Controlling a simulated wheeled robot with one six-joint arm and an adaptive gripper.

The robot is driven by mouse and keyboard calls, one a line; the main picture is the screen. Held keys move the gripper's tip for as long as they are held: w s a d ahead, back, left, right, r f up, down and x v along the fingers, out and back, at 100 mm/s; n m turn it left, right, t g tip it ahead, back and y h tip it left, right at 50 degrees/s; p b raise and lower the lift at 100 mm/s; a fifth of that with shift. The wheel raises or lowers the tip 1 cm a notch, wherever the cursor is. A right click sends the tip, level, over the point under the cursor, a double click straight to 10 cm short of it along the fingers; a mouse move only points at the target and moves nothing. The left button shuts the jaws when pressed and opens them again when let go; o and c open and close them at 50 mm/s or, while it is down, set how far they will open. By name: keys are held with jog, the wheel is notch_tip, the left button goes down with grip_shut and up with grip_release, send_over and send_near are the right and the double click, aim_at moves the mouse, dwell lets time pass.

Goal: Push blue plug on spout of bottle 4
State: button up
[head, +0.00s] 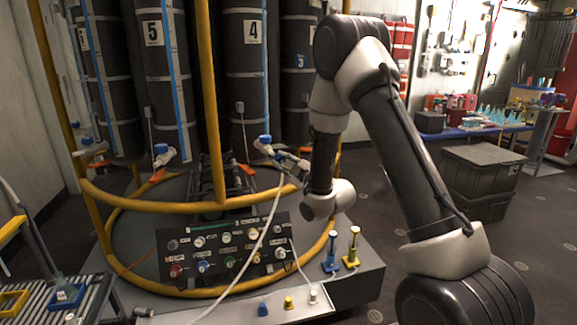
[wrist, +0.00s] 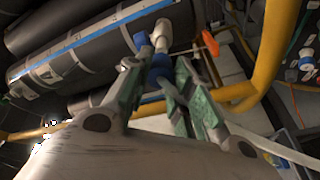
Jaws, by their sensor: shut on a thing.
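Bottle 4 (head: 250,75) is a tall dark cylinder with a white "4" label and a blue stripe, standing in the rosette. Its white spout (wrist: 160,36) sticks out low on the bottle, with a blue part (wrist: 141,42) beside it. My gripper (head: 292,163) is at this spout, in front of the bottle. In the wrist view my gripper (wrist: 172,92) has its green-padded fingers around the blue plug (wrist: 159,68), shut on it. The plug is in line with the spout and appears to meet its end; I cannot tell how far on it sits.
A yellow rail (head: 170,207) curves below the spouts. Bottle 5 (head: 166,90) stands to the left with its own spout (head: 162,156). A pale hose (head: 262,232) hangs below my gripper over the knob panel (head: 225,250). Dark crates (head: 485,170) stand at right.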

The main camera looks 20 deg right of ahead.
aim_at(284, 161)
jog(key=shift+x, duration=0.8)
jog(key=shift+w, duration=0.6)
dwell(1.4)
jog(key=o, duration=0.9)
jog(key=shift+v, duration=3.75)
jog(key=shift+f, duration=0.1)
